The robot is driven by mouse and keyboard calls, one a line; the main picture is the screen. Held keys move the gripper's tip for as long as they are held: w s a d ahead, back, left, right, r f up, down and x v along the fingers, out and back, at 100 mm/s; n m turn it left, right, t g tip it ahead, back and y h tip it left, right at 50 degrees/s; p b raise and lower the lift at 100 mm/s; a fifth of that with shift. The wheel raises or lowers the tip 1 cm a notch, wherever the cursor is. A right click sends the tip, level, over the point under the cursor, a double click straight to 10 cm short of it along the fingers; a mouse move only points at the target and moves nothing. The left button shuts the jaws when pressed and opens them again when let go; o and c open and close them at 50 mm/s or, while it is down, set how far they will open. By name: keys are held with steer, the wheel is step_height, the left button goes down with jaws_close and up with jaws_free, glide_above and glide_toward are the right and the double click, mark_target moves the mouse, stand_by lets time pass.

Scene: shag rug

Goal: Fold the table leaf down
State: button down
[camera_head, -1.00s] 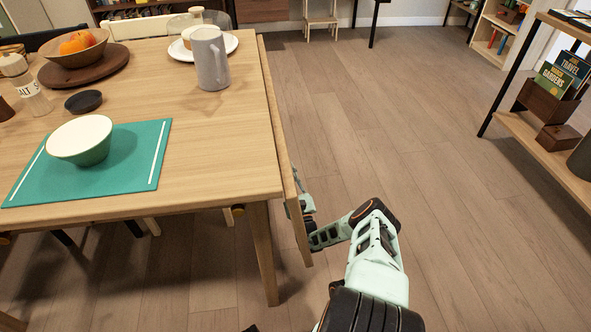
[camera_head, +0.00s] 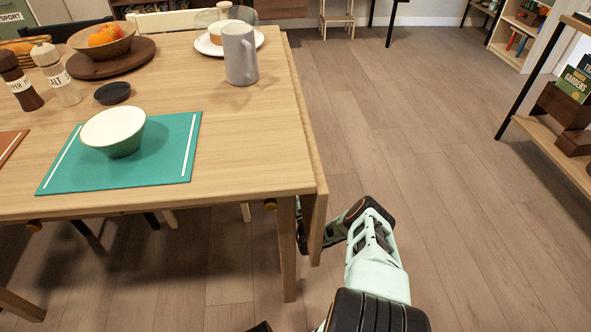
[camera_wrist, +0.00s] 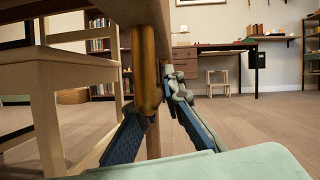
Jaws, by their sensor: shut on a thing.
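The wooden table leaf (camera_head: 316,225) hangs down at the right end of the tabletop (camera_head: 244,150), close to vertical and just right of the near right leg (camera_head: 287,255). My gripper is low at the near end of the leaf, with parts showing on both sides of it, and is shut on it. The leaf hides much of the fingers in the head view. In the wrist view, the gripper (camera_wrist: 150,100) has its two fingers either side of a narrow golden-brown upright strip (camera_wrist: 147,75), seemingly the leaf's edge.
On the table are a green placemat (camera_head: 75,178) with a bowl (camera_head: 113,132), a grey mug (camera_head: 240,55), shakers and a fruit bowl (camera_head: 102,42). Bare floor (camera_head: 440,200) lies right of the table. A shelf (camera_head: 560,150) stands at the far right.

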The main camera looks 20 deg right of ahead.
steer(key=shift+s+a+f, duration=0.2)
steer(key=shift+a+f, duration=0.2)
steer(key=shift+a, duration=0.1)
steer(key=c, duration=2)
jaws_free()
steer(key=shift+c, duration=0.2)
steer(key=shift+w+r, duration=0.1)
steer(key=shift+r, duration=0.05)
steer(key=shift+d, duration=0.1)
steer(key=v, duration=0.7)
steer(key=shift+s, duration=0.3)
